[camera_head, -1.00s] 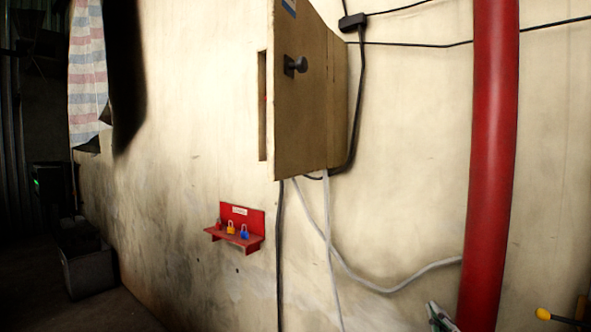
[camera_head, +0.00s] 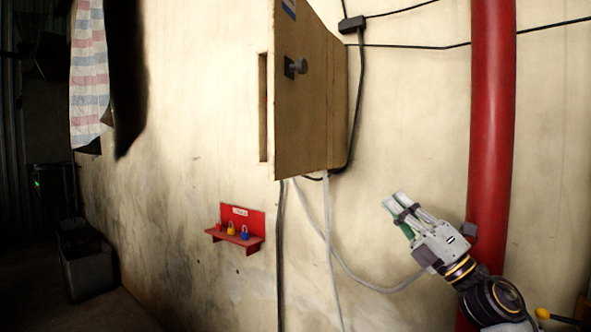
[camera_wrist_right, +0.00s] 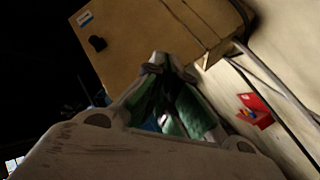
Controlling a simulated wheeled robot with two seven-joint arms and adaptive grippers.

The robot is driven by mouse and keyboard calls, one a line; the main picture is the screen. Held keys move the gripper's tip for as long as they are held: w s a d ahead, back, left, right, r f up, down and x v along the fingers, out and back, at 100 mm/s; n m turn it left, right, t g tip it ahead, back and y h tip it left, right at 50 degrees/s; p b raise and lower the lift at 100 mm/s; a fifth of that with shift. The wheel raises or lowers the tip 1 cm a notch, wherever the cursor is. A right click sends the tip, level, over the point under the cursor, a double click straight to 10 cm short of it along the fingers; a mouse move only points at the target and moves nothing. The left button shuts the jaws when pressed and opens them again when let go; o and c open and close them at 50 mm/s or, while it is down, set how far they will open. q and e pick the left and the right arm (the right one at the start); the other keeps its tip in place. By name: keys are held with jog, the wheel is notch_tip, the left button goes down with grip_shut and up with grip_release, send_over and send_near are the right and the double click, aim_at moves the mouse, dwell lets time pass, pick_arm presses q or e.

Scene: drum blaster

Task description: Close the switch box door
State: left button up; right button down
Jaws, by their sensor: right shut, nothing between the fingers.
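The switch box (camera_head: 337,110) is a tan box on the wall. Its door (camera_head: 300,135) stands open, swung out toward me, with a dark round knob (camera_head: 300,66) on its face. My right gripper (camera_head: 397,200) is below and to the right of the box, shut and empty, apart from the door. In the right wrist view the gripper (camera_wrist_right: 170,75) points up toward the box, and the door with its knob (camera_wrist_right: 97,43) shows beyond the fingers. My left gripper is not in view.
A thick red pipe (camera_head: 492,120) runs vertically close to my right arm. Black and grey cables hang below the box. A red shelf (camera_head: 238,241) with small padlocks is on the wall at lower left.

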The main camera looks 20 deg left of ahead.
aim_at(283, 168)
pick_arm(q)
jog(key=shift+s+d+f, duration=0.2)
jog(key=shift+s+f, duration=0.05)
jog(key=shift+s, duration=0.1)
pick_arm(e)
jog(key=s+a+r+n+g+h, duration=0.4)
jog(key=s+a+r+n+g, duration=0.2)
jog(key=n, duration=1.1)
jog(key=shift+s+a+r+g, duration=0.2)
jog(key=shift+s+r+g, duration=0.9)
jog(key=shift+s+g, duration=1.15)
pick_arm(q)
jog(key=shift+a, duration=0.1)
